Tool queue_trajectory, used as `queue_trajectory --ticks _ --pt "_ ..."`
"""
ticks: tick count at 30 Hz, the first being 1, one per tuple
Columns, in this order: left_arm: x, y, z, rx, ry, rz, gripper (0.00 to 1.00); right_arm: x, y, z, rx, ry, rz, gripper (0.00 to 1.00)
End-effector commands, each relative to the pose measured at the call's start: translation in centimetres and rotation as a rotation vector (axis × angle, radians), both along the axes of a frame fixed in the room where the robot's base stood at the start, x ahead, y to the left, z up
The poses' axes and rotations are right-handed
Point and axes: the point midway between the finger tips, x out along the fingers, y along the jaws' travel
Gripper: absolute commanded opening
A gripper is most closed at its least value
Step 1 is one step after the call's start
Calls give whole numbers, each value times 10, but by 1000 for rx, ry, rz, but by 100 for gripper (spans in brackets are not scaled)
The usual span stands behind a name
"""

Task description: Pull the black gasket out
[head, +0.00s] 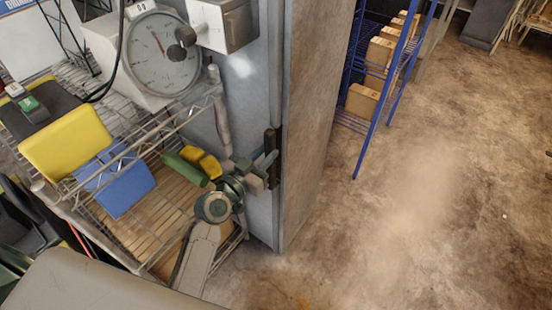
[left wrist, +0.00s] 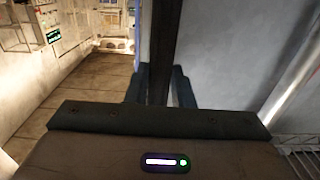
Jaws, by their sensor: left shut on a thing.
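The black gasket (head: 272,142) is a dark upright strip at the edge of the grey panel (head: 262,90) in the head view. In the left wrist view the gasket (left wrist: 163,40) runs down as a dark vertical bar between my two fingers. My left gripper (head: 266,166) reaches in from lower left and is shut on the gasket; its fingers also show in the left wrist view (left wrist: 160,90). The gasket's lower part is hidden by the gripper. I cannot tell whether it is still seated in the panel edge. My right gripper is not in view.
A wire rack (head: 140,160) with a yellow bin (head: 66,143), a blue bin (head: 120,188) and a dial scale (head: 160,55) stands close left of the panel. A blue shelf (head: 385,95) with cardboard boxes stands behind. The floor (head: 430,210) at right is clear.

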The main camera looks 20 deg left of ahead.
Motion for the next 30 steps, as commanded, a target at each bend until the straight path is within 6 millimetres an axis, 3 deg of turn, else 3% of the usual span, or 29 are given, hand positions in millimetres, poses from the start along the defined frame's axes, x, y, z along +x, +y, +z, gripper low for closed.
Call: queue_trajectory --ticks 8,30 --pt "-2 1 0 0 0 0 0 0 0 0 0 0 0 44" --pt "-37 14 -1 0 0 1 0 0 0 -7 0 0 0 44"
